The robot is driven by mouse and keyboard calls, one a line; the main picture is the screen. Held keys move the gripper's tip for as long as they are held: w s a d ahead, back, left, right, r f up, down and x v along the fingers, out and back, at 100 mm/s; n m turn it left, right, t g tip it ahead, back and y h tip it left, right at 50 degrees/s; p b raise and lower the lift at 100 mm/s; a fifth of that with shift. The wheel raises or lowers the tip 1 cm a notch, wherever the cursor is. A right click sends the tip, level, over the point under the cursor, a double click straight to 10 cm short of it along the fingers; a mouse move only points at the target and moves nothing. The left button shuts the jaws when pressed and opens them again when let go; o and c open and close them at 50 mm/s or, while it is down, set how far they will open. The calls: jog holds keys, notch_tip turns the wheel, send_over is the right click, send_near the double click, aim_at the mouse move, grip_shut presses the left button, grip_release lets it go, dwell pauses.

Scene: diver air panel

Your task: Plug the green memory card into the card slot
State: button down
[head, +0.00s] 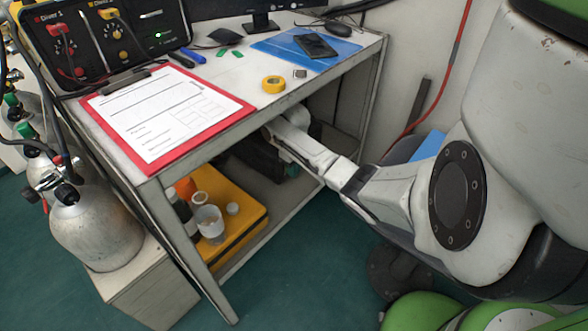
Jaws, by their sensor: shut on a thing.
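My arm reaches in from the right and its forward end goes under the front edge of the table. My gripper's fingers cannot be made out; they are hidden by my own arm and the tabletop. A dark unit (258,158) shows under the tabletop beside my arm's end. A small green patch (293,170) shows at its right end, too small to identify as the memory card. I cannot make out a card slot. Two small green pieces (230,53) lie on the tabletop, and I cannot tell what they are.
The table (285,103) carries a red clipboard (105,128), yellow tape roll (273,85), blue mat (345,53) with a phone (315,45), and black diver panel (110,30). A gas cylinder (95,228) stands left.

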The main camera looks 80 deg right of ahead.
jog(key=shift+w+d, duration=0.3)
jog(key=shift+w, duration=0.25)
jog(key=shift+w+d, duration=0.3)
jog(key=shift+w, duration=0.25)
dwell(3.1)
jog(key=c, duration=1.1)
grip_release()
jog(key=shift+c, duration=0.2)
notch_tip(320, 180, up, 8)
jog(key=p, duration=0.2)
jog(key=shift+f+p, duration=0.25)
jog(key=shift+p, duration=0.15)
